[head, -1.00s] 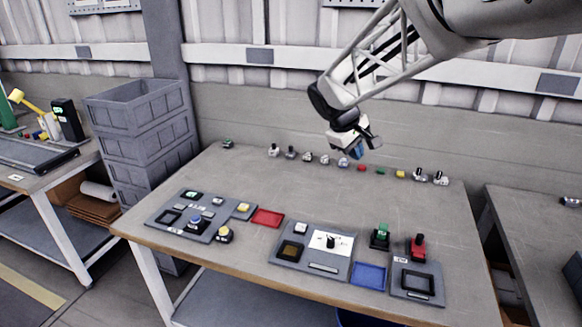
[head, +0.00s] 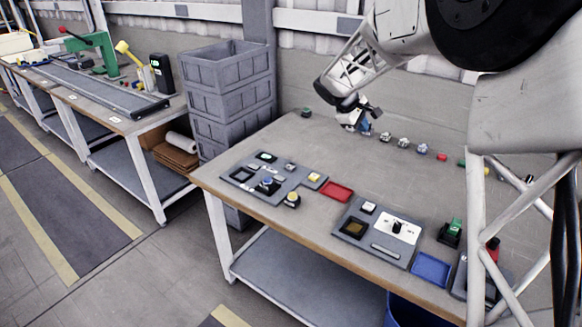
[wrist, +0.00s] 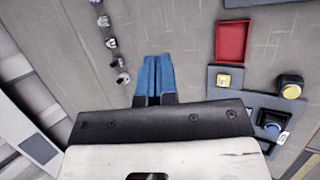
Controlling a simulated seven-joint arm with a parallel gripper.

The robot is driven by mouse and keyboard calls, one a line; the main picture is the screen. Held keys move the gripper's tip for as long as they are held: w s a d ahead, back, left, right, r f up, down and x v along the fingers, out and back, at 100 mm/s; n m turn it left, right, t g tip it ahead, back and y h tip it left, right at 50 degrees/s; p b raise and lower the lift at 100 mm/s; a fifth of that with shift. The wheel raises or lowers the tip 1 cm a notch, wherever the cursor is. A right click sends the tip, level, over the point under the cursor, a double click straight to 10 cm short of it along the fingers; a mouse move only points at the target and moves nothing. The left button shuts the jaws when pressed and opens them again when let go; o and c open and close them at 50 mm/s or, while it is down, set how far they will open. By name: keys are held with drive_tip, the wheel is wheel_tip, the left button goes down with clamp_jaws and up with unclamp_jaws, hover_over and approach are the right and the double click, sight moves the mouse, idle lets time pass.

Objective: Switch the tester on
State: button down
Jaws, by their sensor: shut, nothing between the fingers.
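Which unit is the tester cannot be told for sure. A grey panel at the table's left (head: 240,186) carries a small green-lit display (head: 266,157), a dark square recess and a blue-topped knob (head: 268,186). A middle panel (head: 350,248) has a white plate with a black rotary switch (head: 397,227), a pale button (head: 368,208) and a dark amber-centred recess (head: 354,228). My gripper (head: 362,124) is shut and empty, above the table's back part, away from both panels. In the wrist view its blue fingertips (wrist: 153,72) are together; the blue knob (wrist: 271,126) shows at right.
A red tray (head: 337,191) and yellow button (head: 314,177) lie between the panels; a black yellow-topped button (head: 292,200) stands in front. Several small parts line the back. A blue tray (head: 431,268) and green-topped part (head: 452,231) are at right. Grey crates (head: 228,80) stand behind left.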

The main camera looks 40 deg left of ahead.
drive_tip(key=a+f+n+t, duration=0.1)
drive_tip(key=a+f+n, duration=0.15)
drive_tip(key=a, duration=0.45)
drive_tip(key=a+f+n, duration=0.1)
drive_tip(key=a+f, duration=0.3)
drive_tip(key=a, duration=0.3)
drive_tip(key=n+t, duration=0.2)
hover_over(291, 167)
wheel_tip(291, 167, down, 7)
drive_tip(key=shift+a+r, duration=0.1)
drive_tip(key=shift+f, duration=4.4)
drive_tip(key=shift+f, duration=0.9)
drive_tip(key=shift+r, duration=0.9)
